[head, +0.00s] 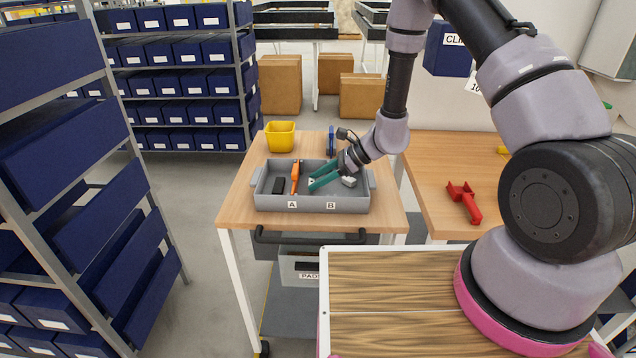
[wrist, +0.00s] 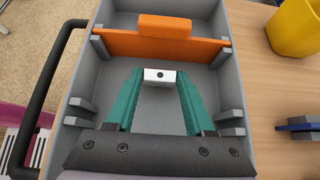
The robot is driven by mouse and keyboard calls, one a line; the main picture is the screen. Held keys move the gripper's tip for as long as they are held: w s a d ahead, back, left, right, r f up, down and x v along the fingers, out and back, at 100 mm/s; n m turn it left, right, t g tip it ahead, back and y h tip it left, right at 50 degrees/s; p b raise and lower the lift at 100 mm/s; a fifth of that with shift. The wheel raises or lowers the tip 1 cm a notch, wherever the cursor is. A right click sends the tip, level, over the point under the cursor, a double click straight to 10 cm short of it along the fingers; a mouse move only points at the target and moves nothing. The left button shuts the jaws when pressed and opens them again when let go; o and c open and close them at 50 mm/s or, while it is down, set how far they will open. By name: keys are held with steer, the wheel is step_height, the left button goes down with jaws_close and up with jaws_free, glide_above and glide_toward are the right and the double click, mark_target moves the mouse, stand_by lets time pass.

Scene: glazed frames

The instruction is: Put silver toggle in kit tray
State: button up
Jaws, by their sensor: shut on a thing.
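The silver toggle (wrist: 160,76), a small pale block with a dark dot, sits between the tips of my gripper's teal fingers (wrist: 160,84). My gripper (head: 312,182) is shut on it, inside the grey kit tray (head: 272,203) on the wooden table. An orange divider (head: 295,177) with a raised grip crosses the tray; it also shows ahead of the toggle in the wrist view (wrist: 190,46). My gripper is on the B side, right of the divider. Whether the toggle touches the tray floor I cannot tell.
A black block (head: 279,185) lies on the tray's A side. A pale grey piece (head: 349,181) is at the B side's right. A yellow bin (head: 280,136) and a blue item (head: 331,143) stand behind the tray. A red tool (head: 464,201) lies on the right table.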

steer(key=shift+f, duration=0.6)
steer(key=shift+f, duration=0.1)
steer(key=o, duration=1.3)
